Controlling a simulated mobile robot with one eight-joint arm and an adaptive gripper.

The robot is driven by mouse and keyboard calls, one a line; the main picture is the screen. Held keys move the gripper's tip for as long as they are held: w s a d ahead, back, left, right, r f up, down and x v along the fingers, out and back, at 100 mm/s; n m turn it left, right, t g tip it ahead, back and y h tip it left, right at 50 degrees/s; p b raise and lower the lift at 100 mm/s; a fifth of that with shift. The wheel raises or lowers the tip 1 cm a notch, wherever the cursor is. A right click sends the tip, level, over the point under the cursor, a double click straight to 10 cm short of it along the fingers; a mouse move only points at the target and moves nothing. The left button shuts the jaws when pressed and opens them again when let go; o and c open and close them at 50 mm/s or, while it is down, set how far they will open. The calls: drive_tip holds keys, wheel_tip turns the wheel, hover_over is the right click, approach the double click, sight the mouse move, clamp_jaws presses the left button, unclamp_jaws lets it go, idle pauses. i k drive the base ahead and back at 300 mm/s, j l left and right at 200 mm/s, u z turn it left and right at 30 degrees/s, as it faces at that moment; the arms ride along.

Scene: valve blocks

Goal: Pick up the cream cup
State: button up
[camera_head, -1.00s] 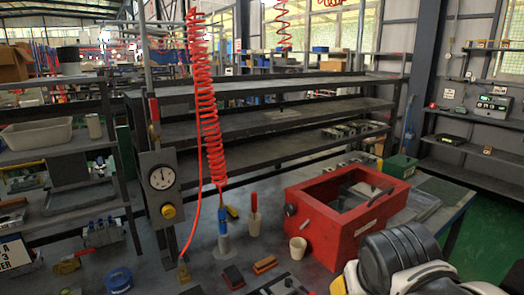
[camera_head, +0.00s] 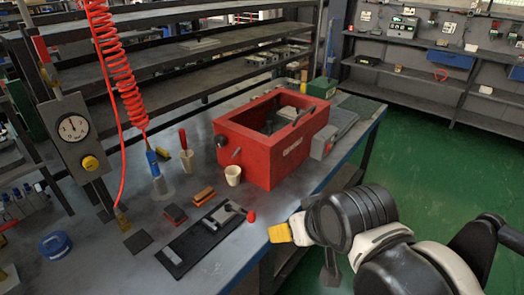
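A small cream cup (camera_head: 233,176) stands upright on the grey workbench (camera_head: 165,222), close in front of the red box's left part. A second, similar cream cup (camera_head: 187,161) stands behind it to the left, with a red-handled tool in it. My arm reaches in from the right, to the right of the bench's front edge and well apart from both cups. A yellow piece at the arm's near end shows beside the bench edge. I cannot make out gripper fingers clearly, or whether they are open or shut.
A red box (camera_head: 257,155) with an open top stands behind the cup. A black plate with a red-knobbed lever (camera_head: 205,236), red and orange blocks (camera_head: 204,196), a blue round part (camera_head: 55,244) and a gauge post (camera_head: 74,128) occupy the bench. A red coiled hose (camera_head: 112,70) hangs left.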

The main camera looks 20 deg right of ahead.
sight(233, 172)
drive_tip(key=j+z, duration=0.4)
drive_tip(key=k+j+z, duration=0.1)
drive_tip(key=j+z, duration=0.2)
drive_tip(key=z, duration=0.15)
drive_tip(key=k+j+z, duration=0.1)
drive_tip(key=j+z, duration=0.3)
drive_tip(key=k+j+z, duration=0.15)
drive_tip(key=z, duration=0.25)
drive_tip(key=k+j+z, duration=0.2)
drive_tip(key=j+z, duration=0.25)
drive_tip(key=l, duration=0.1)
